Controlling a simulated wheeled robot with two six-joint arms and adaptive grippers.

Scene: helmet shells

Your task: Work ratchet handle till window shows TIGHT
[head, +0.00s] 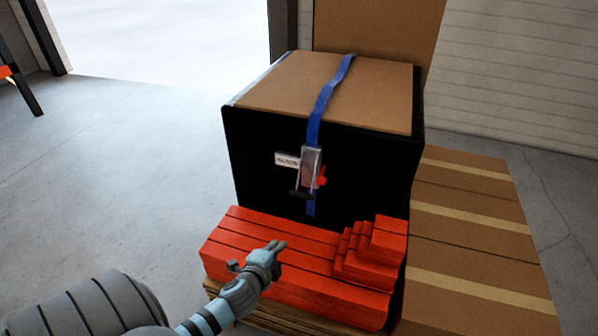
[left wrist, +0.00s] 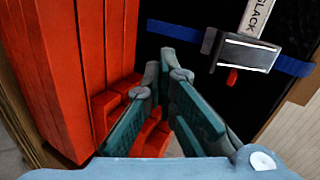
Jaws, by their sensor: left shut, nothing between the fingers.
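The ratchet (head: 310,165) is a grey metal piece on a blue strap (head: 326,100), on the black front of a large box. It also shows in the left wrist view (left wrist: 246,52). A small red tab (head: 322,178) sticks out beside it. The white window label (head: 287,159) next to it reads SLACK in the left wrist view (left wrist: 258,16). My left gripper (head: 278,246) is shut and empty, below and left of the ratchet, over red planks and apart from the ratchet. Its fingertips (left wrist: 165,76) come together in the left wrist view. My right gripper is not in view.
Red planks (head: 270,232) lie in front of the box, with a stepped red stack (head: 375,250) at their right end. The brown-topped box (head: 280,85) stands behind. Striped cardboard boxes (head: 470,230) are on the right.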

